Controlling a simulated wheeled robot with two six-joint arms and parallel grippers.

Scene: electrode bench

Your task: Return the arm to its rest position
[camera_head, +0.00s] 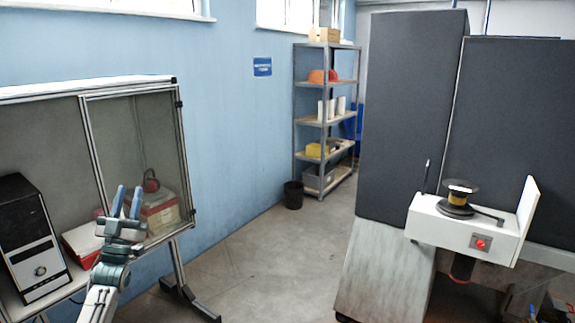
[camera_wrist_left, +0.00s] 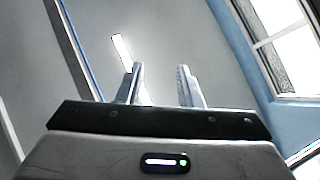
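My left gripper (camera_head: 127,202) is raised at the lower left of the head view, with its two blue-tinted fingers pointing up. It appears in front of the glass-fronted cabinet. In the left wrist view its fingers (camera_wrist_left: 160,85) stand apart with nothing between them, and the ceiling and a window lie beyond. My right gripper is in neither view.
Shelving (camera_head: 326,122) and a black bin (camera_head: 293,195) stand at the back. A white bench unit (camera_head: 462,238) carries a black spool (camera_head: 458,197) at right. The middle floor is clear.

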